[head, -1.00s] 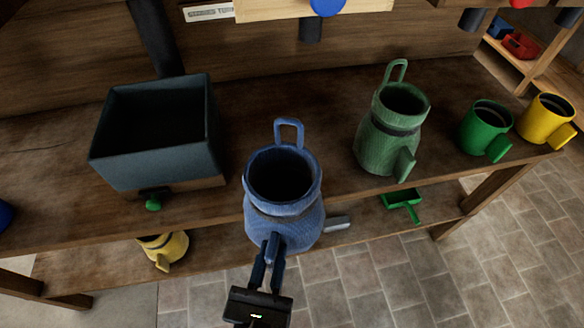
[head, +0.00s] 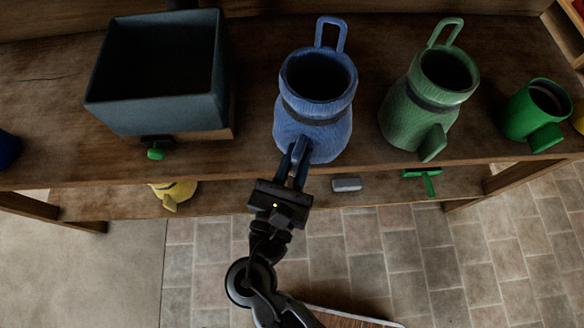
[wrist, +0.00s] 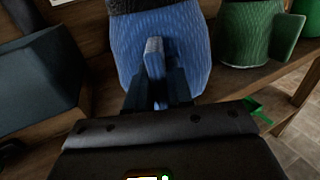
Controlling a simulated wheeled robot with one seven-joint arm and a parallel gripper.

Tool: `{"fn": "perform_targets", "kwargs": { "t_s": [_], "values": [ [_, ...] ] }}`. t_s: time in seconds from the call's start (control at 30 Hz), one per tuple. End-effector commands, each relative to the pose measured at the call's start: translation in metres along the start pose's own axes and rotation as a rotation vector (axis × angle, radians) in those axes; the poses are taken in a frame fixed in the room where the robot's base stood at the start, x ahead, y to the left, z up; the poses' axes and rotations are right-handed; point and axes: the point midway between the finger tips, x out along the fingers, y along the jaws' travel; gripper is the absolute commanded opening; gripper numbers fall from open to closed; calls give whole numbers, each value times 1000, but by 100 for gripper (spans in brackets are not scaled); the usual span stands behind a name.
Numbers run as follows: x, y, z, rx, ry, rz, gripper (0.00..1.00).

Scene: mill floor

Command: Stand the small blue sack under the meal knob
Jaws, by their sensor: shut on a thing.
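The small blue sack (head: 318,118) is upright with an open dark mouth, a dark band round its neck and a loop at the back. My gripper (head: 297,160) is shut on the tab at its front. The wrist view shows the blue sack (wrist: 192,45) directly ahead, with the fingers of my gripper (wrist: 156,85) on either side of the tab. The sack is at the front part of the wooden bench (head: 255,165); I cannot tell whether its base touches the bench.
A dark square bin (head: 155,120) with a small green knob (head: 155,154) stands to the left. A green sack (head: 408,115) stands close on the right, with a green mug (head: 530,115) beyond. A yellow vessel (head: 178,190) and a green scoop (head: 425,178) are on the lower shelf.

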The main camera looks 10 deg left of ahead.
Motion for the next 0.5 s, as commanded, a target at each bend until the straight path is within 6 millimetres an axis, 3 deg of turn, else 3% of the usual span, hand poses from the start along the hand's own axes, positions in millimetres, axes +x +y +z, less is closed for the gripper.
{"fn": "perform_targets", "kwargs": {
  "t_s": [0.5],
  "values": [
    [48,0,-5,1,-2,-1,0]
  ]
}}
